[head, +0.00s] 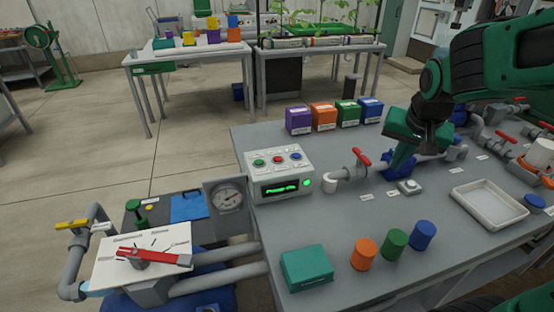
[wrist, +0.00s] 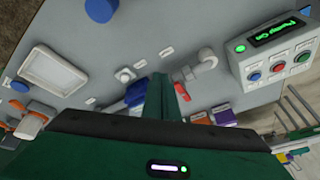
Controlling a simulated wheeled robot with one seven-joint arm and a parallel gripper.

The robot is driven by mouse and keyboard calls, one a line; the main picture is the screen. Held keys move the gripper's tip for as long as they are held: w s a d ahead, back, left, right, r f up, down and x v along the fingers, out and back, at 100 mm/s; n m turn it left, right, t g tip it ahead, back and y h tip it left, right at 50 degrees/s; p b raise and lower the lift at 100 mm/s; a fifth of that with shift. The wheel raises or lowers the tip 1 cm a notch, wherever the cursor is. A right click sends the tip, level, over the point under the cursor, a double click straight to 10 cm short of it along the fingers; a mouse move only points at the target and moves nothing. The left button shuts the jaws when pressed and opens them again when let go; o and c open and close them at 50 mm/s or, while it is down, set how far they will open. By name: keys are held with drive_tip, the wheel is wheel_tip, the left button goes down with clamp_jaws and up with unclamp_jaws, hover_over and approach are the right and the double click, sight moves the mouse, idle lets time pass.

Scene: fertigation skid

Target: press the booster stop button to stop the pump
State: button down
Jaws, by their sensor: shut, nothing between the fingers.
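The grey control box (head: 252,178) stands near the table's back left edge. On its sloped top are a green button (head: 259,163), a red button (head: 278,160) and a blue button (head: 295,156). Its display (wrist: 279,35) reads "Pump On" in the wrist view, and a green lamp (head: 306,183) beside it is lit. The button labels are too small to read. A small grey box with a pale round button (head: 409,186) sits on the table right of the box. My gripper (head: 393,172) is shut and empty, pointing down between the red-handled valve and this small box, apart from the control box.
A pipe with a red-handled valve (head: 361,158) stands between my gripper and the control box. A blue pipe fitting (head: 384,157) is close by my fingers. Coloured boxes (head: 323,117) line the back edge. A white tray (head: 490,205) is at right; several cylinders stand in front.

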drive_tip(key=w+a+r+t+y, duration=0.1)
drive_tip(key=w+a+t, duration=0.1)
drive_tip(key=w+a, duration=0.85)
drive_tip(key=r+t+y, duration=0.1)
drive_tip(key=t+y, duration=0.2)
hover_over(279, 160)
drive_tip(key=shift+r+n, duration=0.2)
drive_tip(key=shift+n, duration=0.1)
drive_tip(key=shift+d+f, duration=0.1)
drive_tip(key=shift+f, duration=4.3)
drive_tip(key=shift+f, duration=0.15)
drive_tip(key=shift+s+f, duration=0.1)
drive_tip(key=shift+f, duration=0.15)
